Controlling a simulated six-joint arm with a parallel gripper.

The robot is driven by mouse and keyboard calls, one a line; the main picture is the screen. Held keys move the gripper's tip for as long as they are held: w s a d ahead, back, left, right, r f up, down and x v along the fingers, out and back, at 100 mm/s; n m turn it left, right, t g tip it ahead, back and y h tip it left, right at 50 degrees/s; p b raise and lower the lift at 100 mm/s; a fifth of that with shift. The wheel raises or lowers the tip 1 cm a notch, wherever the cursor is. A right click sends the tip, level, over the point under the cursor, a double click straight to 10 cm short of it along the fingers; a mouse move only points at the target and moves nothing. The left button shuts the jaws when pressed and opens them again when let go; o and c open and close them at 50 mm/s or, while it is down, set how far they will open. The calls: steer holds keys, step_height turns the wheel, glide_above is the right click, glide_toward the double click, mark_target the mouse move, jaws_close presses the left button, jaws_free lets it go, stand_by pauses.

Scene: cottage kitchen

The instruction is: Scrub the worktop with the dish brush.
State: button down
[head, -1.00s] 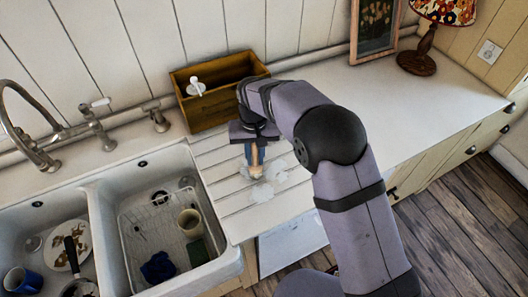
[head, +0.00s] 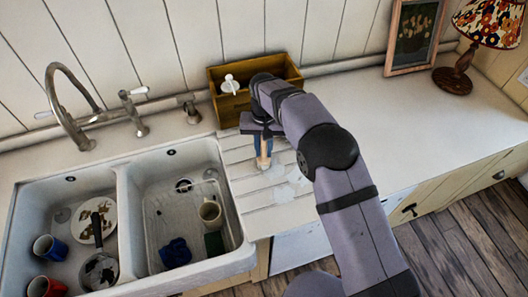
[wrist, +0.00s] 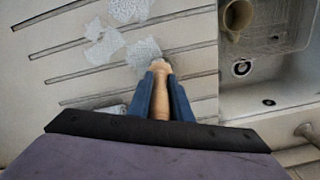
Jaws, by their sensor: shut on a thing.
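My gripper (head: 262,140) is shut on the wooden handle of the dish brush (head: 264,158), over the grooved part of the pale worktop (head: 400,120). In the wrist view the brush (wrist: 160,72) sits between the blue fingers (wrist: 160,95), pointing at the worktop (wrist: 60,20). Its bristles are hard to make out, and I cannot tell whether they touch the surface. White foamy patches (head: 285,191) lie on the worktop in front and to the right of the brush. They also show beside its tip in the wrist view (wrist: 143,52).
A wooden box (head: 285,75) with a white-handled item (head: 230,84) stands behind the gripper. A lamp (head: 458,75) and a picture frame (head: 413,40) stand at right.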

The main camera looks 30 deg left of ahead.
steer(key=w+d, duration=0.8)
steer(key=shift+w+d+p, duration=0.2)
steer(key=shift+d+p, duration=0.15)
steer(key=shift+p, duration=0.05)
step_height(320, 180, up, 8)
steer(key=p, duration=0.5)
steer(key=shift+w, duration=0.15)
steer(key=shift+d+r, duration=0.1)
stand_by(0.5)
